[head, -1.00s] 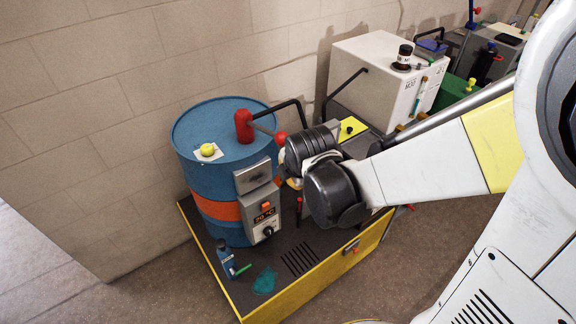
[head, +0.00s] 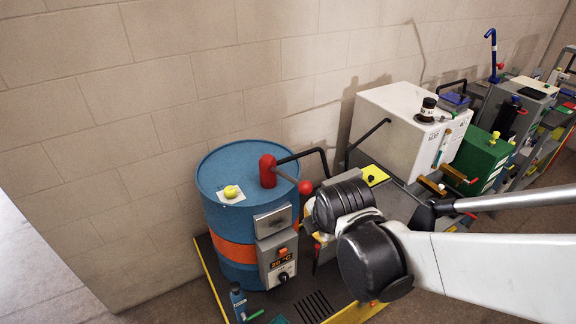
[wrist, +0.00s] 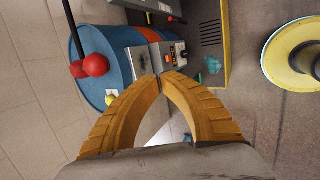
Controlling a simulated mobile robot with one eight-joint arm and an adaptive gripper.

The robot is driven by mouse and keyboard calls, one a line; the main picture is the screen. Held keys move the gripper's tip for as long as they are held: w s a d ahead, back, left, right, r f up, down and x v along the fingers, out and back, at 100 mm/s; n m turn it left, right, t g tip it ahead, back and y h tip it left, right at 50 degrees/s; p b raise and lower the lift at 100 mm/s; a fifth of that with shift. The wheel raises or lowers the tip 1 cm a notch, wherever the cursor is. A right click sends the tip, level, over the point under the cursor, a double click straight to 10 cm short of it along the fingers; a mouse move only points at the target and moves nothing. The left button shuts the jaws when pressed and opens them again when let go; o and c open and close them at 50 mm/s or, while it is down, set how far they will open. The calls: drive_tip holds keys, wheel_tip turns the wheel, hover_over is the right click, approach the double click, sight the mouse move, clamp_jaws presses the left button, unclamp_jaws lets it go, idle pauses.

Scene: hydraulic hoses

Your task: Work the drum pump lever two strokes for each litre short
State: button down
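The blue drum (head: 222,195) with an orange band stands by the wall. On its lid is the red drum pump (head: 267,171) with a bent black spout (head: 318,152). Its grey lever ends in a red ball (head: 305,187), pointing out towards the right front. In the wrist view the red ball (wrist: 95,65) is to the left of my gripper (wrist: 160,77), apart from it. The yellow fingers meet at their tips with nothing seen between them. In the head view my black wrist joints hide the gripper.
A white cabinet (head: 398,125) and green box (head: 482,155) stand to the right. A blue bottle (head: 238,300) stands before the drum.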

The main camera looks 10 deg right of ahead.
drive_tip(key=g+h+p, duration=0.1)
drive_tip(key=g+p, duration=0.2)
drive_tip(key=p, duration=0.5)
approach(301, 183)
wheel_tip(301, 183, up, 6)
drive_tip(key=w+a+g+p, duration=0.1)
drive_tip(key=g+p, duration=0.1)
drive_tip(key=p, duration=0.1)
drive_tip(key=shift+w+a+n+h, duration=0.25)
drive_tip(key=shift+a+n+h, duration=0.05)
drive_tip(key=shift+h, duration=0.1)
drive_tip(key=x, duration=1.3)
drive_tip(key=shift+s+d+f, duration=0.1)
drive_tip(key=shift+s+f, duration=0.1)
drive_tip(key=shift+f, duration=0.25)
drive_tip(key=shift+f, duration=0.1)
